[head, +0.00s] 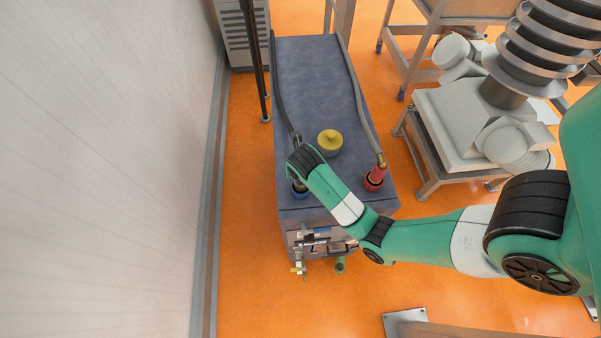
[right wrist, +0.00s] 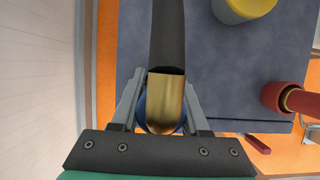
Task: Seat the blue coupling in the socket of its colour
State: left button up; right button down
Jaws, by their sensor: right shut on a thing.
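My right gripper (right wrist: 163,92) is shut on the blue coupling, whose brass end (right wrist: 167,100) shows between the fingers with a dark hose (right wrist: 167,35) running away from it. Blue (right wrist: 141,108) shows around and under the brass end. In the head view a blue ring (head: 300,194), which looks like the blue socket, sits at the front left of the cabinet top, right below my right wrist. My wrist and the brass end hide the joint, so I cannot tell whether the coupling is inside the socket or above it. My left gripper is not in view.
A red coupling (head: 377,173) with its own hose (head: 355,90) stands at the red socket (head: 372,184), front right on the cabinet top (head: 310,70). A pale wall (head: 130,150) is at left; a grey machine (head: 465,125) is at right.

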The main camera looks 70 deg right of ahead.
jog(key=shift+f+b, duration=0.8)
jog(key=shift+f, duration=0.05)
jog(key=shift+f+b, duration=0.4)
jog(key=shift+f, duration=0.15)
jog(key=c, duration=0.5)
grip_release()
jog(key=shift+s+f, duration=0.1)
jog(key=shift+f, duration=0.1)
jog(key=shift+o, duration=0.5)
notch_tip(320, 180, up, 2)
jog(key=shift+r+p, duration=0.1)
jog(key=shift+p, duration=0.8)
notch_tip(320, 180, up, 6)
jog(key=p, duration=0.5)
jog(key=shift+f, duration=0.25)
